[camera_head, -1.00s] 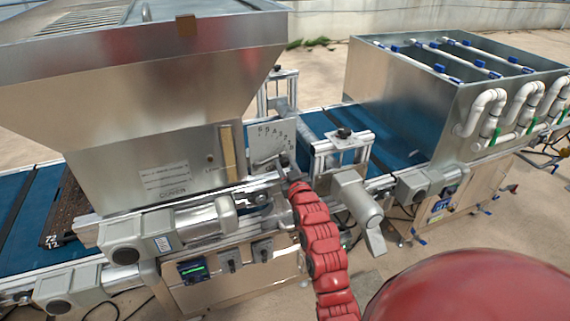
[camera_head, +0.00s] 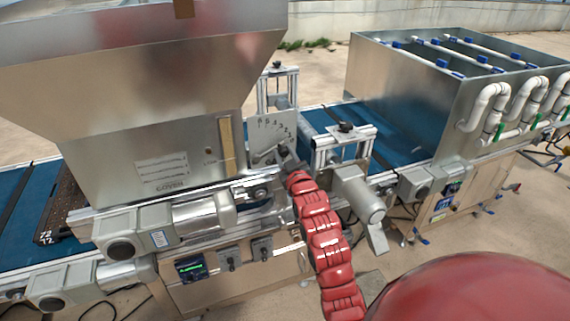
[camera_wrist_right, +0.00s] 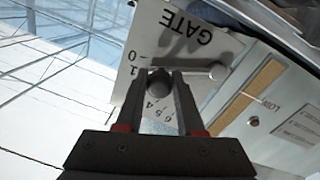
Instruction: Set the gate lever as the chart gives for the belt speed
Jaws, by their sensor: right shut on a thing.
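The gate plate (camera_head: 268,133) is a pale metal panel with a numbered scale, standing beside the hopper. In the right wrist view the plate (camera_wrist_right: 150,35) reads GATE, with digits including 0, 1, 4, 5 and 6 around its edge. The gate lever (camera_wrist_right: 195,72) is a thin rod ending in a dark round knob (camera_wrist_right: 158,83). My right gripper (camera_head: 286,158) is at the plate. In the wrist view its fingers (camera_wrist_right: 159,85) are shut on the knob, hiding the middle of the scale. A display (camera_head: 191,268) shows a green line, too small to read. My left gripper is out of view.
The hopper (camera_head: 150,100) stands close left of my right gripper, with a small text label (camera_head: 162,170), unreadable here. A metal bracket with a black knob (camera_head: 345,128) and a grey motor (camera_head: 358,193) stand close to its right. A blue belt (camera_head: 390,145) runs below.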

